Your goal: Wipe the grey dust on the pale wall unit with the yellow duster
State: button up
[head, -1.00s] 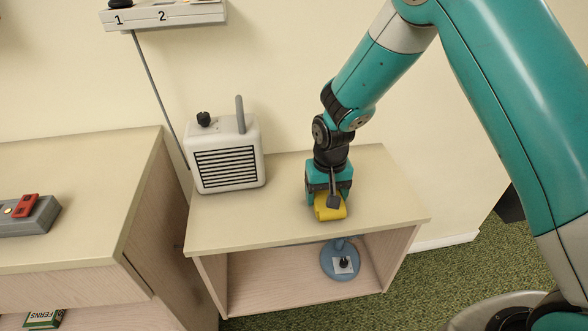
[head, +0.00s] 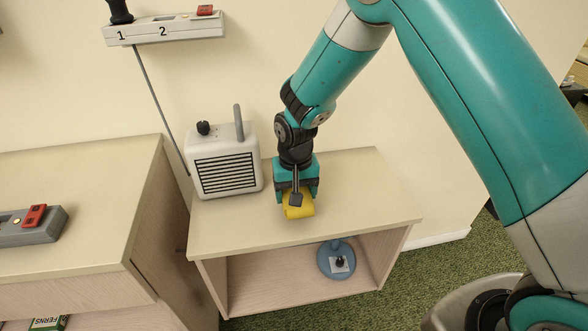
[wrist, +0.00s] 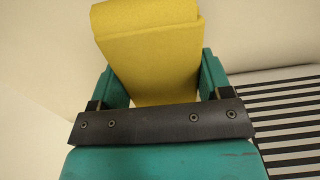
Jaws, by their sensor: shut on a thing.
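The yellow duster (head: 299,208) is in my gripper (head: 296,194), which is shut on it. In the head view the duster is down at the top of the pale wall unit (head: 350,215), right of the white heater-like box; whether it touches the surface I cannot tell for sure. The wrist view shows the folded yellow duster (wrist: 150,50) between the teal fingers (wrist: 160,95). I see no grey dust on the bare part of the top; any dust under or behind the duster and gripper is hidden.
A white box with a black grille (head: 226,170) and a grey handle stands close to my gripper's left. A blue round-based object (head: 336,262) is on the shelf below. A wall strip (head: 165,29) hangs above. A cabinet (head: 80,200) stands left. The unit's right top is clear.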

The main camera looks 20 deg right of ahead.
jog(key=shift+r+p, duration=1.85)
jog(key=shift+r, duration=0.65)
